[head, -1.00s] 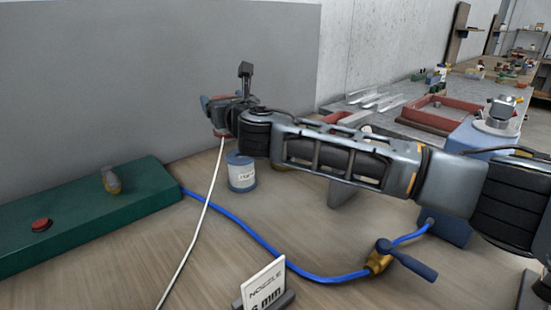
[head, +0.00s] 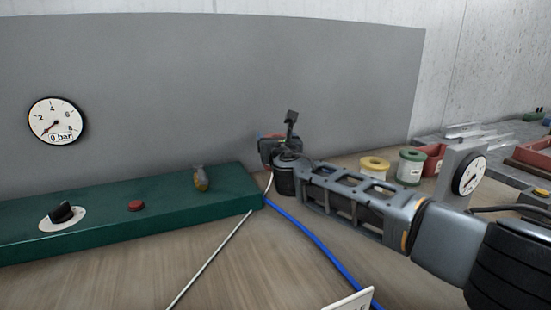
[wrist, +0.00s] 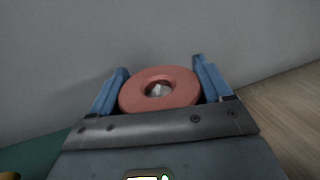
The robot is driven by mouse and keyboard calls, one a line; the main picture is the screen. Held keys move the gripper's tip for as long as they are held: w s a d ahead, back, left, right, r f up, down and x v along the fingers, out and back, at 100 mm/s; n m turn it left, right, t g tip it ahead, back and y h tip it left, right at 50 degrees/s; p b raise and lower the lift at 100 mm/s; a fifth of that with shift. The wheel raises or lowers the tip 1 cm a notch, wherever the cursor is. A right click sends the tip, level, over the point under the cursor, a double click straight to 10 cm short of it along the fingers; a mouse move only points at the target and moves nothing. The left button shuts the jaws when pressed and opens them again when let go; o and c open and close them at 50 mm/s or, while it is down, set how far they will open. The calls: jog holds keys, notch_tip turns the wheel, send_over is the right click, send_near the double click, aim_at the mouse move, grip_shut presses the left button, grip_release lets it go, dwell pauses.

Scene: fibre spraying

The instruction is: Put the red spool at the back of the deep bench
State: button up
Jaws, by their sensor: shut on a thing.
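The red spool (wrist: 148,98) is between the two blue fingers of my gripper (wrist: 162,92) in the wrist view, its ring-shaped flange facing the camera. The gripper is shut on it. In the head view my gripper (head: 271,150) is out over the far part of the wooden bench (head: 225,270), close to the grey back panel (head: 210,90), and right of the green block's end. Only a sliver of red shows there, the rest hidden by the gripper. Whether the spool touches the bench or panel I cannot tell.
A long green block (head: 110,222) with a black knob, a red button and a small yellow-grey item lies left. A yellow spool (head: 374,168), a green spool (head: 411,167) and a gauge (head: 468,175) stand right, behind my arm. A blue hose (head: 310,238) and white line cross the bench.

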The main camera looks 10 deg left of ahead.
jog(key=shift+a+f+b, duration=0.2)
jog(key=shift+f+b, duration=0.4)
jog(key=shift+f, duration=1.4)
jog(key=shift+f, duration=0.15)
jog(key=o, duration=1)
jog(key=shift+d+r, duration=0.1)
jog(key=shift+r, duration=0.1)
jog(key=shift+s+d+r+p, duration=0.15)
jog(key=shift+s+p, duration=0.45)
jog(key=shift+p, duration=0.6)
jog(key=p+v, duration=0.4)
jog(key=p, duration=0.1)
jog(key=shift+s+d, duration=0.1)
jog(key=shift+s, duration=0.1)
jog(key=shift+s+d+f+p, duration=0.15)
jog(key=shift+s+p, duration=0.2)
jog(key=shift+s, duration=0.1)
jog(key=shift+s+d+f+p, duration=0.1)
jog(key=shift+s+p, duration=0.25)
jog(key=shift+s, duration=0.05)
